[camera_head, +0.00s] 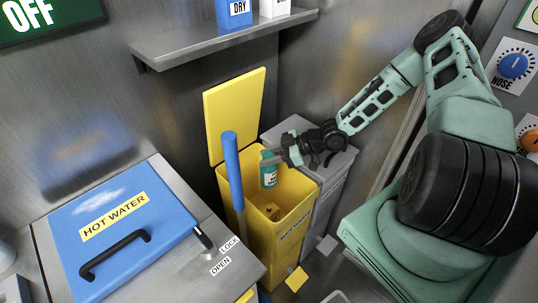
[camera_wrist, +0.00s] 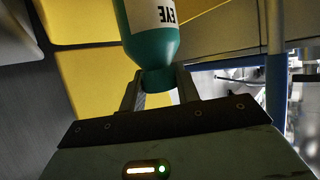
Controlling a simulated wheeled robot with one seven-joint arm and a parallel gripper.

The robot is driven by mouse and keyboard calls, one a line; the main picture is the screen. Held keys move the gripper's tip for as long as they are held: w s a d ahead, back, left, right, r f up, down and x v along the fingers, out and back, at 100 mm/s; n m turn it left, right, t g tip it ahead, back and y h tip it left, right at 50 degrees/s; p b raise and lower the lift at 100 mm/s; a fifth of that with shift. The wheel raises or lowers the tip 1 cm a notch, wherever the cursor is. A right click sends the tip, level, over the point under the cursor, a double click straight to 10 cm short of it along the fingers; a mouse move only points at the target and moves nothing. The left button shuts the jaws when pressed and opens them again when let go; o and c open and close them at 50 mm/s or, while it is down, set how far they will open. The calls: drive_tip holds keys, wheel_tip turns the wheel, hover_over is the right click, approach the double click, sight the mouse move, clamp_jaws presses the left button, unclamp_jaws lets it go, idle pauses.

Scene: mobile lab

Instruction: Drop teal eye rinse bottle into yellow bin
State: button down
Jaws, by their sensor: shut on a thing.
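The teal eye rinse bottle (camera_head: 268,175) with a white label hangs upright over the open mouth of the yellow bin (camera_head: 272,246). My gripper (camera_head: 271,157) is shut on the bottle near its top, and its arm reaches in from the right. In the wrist view the bottle (camera_wrist: 152,38) shows a white label reading EYE, and its narrow end sits between the two fingers (camera_wrist: 158,88). The yellow bin's lid (camera_head: 235,112) stands open at the back.
A blue upright handle (camera_head: 232,170) rises at the bin's front left. A grey bin (camera_head: 330,178) stands close on the right. A blue hot water lid (camera_head: 120,235) with a black handle is at the left. A metal shelf (camera_head: 220,38) is above.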

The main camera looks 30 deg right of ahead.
drive_tip(key=c, duration=0.9)
unclamp_jaws()
drive_tip(key=shift+c, duration=0.2)
drive_tip(key=shift+d, duration=0.1)
drive_tip(key=b+v, duration=0.1)
drive_tip(key=v, duration=1.6)
drive_tip(key=shift+b, duration=0.35)
drive_tip(key=shift+r, duration=0.15)
